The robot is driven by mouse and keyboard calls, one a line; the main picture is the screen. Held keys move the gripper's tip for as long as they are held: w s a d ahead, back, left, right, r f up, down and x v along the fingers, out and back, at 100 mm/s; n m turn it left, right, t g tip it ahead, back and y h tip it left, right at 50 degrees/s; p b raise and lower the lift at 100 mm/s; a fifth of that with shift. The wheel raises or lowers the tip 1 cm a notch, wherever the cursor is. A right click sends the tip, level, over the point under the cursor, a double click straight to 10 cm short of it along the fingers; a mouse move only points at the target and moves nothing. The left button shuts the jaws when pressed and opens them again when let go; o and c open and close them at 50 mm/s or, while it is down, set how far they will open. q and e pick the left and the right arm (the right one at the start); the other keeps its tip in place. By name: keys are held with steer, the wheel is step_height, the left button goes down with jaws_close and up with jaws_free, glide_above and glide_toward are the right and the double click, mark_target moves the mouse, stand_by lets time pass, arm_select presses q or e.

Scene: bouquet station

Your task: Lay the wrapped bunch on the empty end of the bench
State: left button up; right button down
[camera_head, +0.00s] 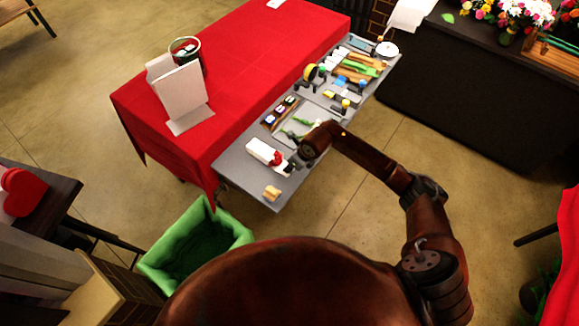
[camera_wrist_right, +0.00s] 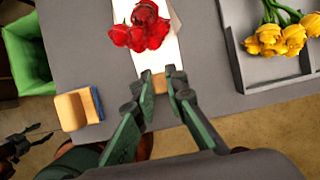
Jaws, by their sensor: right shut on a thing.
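The wrapped bunch has red roses and white paper (camera_head: 259,149). It is at the near part of the grey bench (camera_head: 232,175). In the right wrist view its red roses (camera_wrist_right: 145,28) lie over the white wrap, beyond the fingers. My right gripper (camera_head: 297,161) reaches in from the right. The right wrist view shows its fingertips (camera_wrist_right: 160,76) shut on the bunch at a small tan part. I cannot tell whether the bunch touches the bench top. A dark jointed part at the lower left of that view may be my left gripper; its fingers are unclear.
A tan block (camera_head: 271,192) with a blue side lies on the near end of the bench, which is otherwise bare. A grey tray (camera_wrist_right: 238,62) with yellow flowers is to the right in the wrist view. A green-lined bin (camera_head: 190,240) stands below the bench's near end.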

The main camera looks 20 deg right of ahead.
steer(key=shift+r, duration=0.1)
steer(key=c, duration=1.9)
jaws_free()
steer(key=o, duration=0.4)
steer(key=shift+o, duration=0.2)
steer(key=shift+r+p, duration=2.05)
steer(key=shift+r, duration=1.45)
